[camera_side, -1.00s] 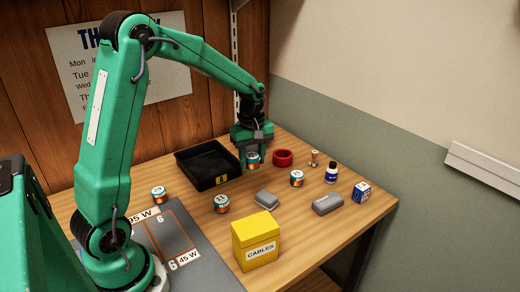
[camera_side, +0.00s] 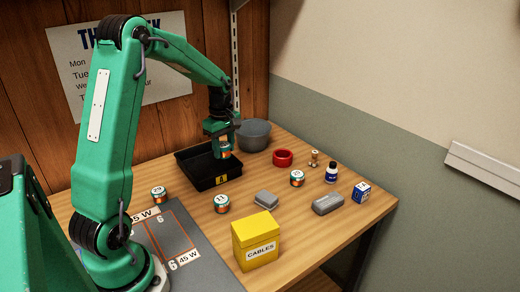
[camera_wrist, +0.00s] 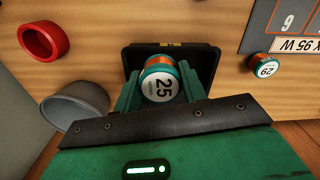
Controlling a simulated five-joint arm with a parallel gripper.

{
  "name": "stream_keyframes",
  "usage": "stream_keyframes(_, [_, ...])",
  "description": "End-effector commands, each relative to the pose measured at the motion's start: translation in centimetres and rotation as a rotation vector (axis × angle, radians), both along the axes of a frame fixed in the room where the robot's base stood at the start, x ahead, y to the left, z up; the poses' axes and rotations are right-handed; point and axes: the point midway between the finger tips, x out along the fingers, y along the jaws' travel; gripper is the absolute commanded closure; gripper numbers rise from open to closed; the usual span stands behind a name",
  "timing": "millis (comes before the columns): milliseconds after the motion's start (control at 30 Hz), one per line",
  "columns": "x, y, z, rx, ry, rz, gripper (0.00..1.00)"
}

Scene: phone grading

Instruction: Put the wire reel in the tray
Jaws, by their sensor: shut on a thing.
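My gripper (camera_side: 222,146) is shut on a wire reel (camera_wrist: 160,82), a small round reel with orange wire and a white top numbered 25. It also shows in the side view (camera_side: 223,151). The black tray (camera_side: 191,182) stands on the table, and the held reel is over its right part in the side view. In the wrist view, the tray (camera_wrist: 208,60) shows behind the reel and jaws. I cannot tell how high the reel is above the tray floor.
Other reels stand on the table: one left (camera_side: 158,193), one in front (camera_side: 222,203), one right (camera_side: 297,178). A yellow cables box (camera_side: 252,243) stands in front.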

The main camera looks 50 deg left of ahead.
Motion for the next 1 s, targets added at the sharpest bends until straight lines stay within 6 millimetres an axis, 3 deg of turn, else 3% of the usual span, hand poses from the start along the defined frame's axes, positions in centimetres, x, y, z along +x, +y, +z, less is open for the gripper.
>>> stream_keyframes(600, [-1.6, 9.0, -5.5, 0.0, 0.001, 0.001, 0.81])
stream_keyframes(1000, [-1.7, 9.7, -6.3, 0.0, 0.001, -0.001, 0.81])
